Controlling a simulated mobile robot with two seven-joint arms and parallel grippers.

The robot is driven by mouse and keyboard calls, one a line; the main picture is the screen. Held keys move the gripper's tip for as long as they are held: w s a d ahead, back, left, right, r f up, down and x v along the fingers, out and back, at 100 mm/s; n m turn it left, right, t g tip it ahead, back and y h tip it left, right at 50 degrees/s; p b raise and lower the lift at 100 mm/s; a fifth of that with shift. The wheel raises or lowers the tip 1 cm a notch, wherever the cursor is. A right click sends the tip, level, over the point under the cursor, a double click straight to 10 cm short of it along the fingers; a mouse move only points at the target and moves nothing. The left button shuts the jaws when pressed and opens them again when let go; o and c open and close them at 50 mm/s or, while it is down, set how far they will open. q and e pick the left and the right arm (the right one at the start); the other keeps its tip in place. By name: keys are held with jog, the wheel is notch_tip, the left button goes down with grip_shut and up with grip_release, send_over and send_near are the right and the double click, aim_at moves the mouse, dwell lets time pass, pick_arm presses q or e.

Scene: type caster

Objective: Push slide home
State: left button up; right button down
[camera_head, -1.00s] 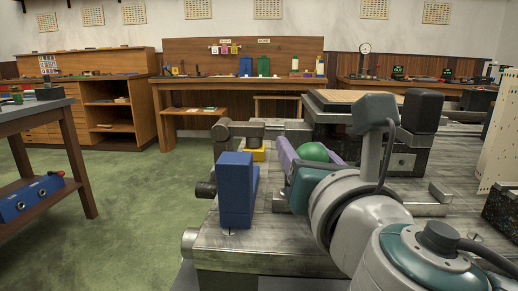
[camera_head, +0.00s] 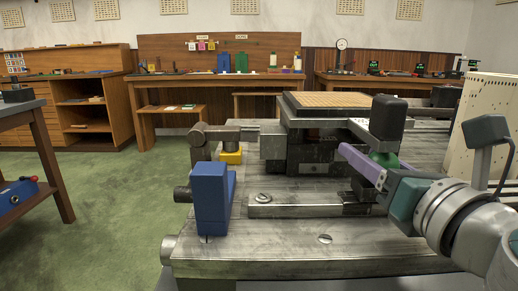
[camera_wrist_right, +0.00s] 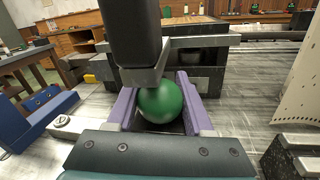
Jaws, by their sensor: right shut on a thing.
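A round green knob (camera_head: 384,160) sits low on the metal bench, partly hidden under a black block on a grey bracket (camera_head: 388,118). My right gripper (camera_head: 362,165), with purple fingers, is shut on the knob. In the right wrist view the knob (camera_wrist_right: 161,102) lies between the two purple fingers, with the black block and its grey foot (camera_wrist_right: 145,75) close in front of it. The slide beneath the knob is mostly hidden by my gripper. A flat metal rail (camera_head: 300,205) runs to the left of it. My left gripper is not in view.
A blue upright block (camera_head: 210,195) stands at the bench's left end, with a yellow block (camera_head: 231,155) behind it. A raised dark block with a wooden top (camera_head: 325,103) stands behind the rail. A pale perforated panel (camera_head: 490,120) rises at right. The bench front is clear.

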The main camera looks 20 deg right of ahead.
jog(key=shift+s+d, duration=0.1)
jog(key=shift+d, duration=0.35)
jog(key=shift+c, duration=1.5)
grip_release()
jog(key=shift+d, duration=0.1)
jog(key=s, duration=0.6)
jog(key=s+a, duration=0.1)
jog(key=s, duration=0.2)
jog(key=shift+s, duration=0.5)
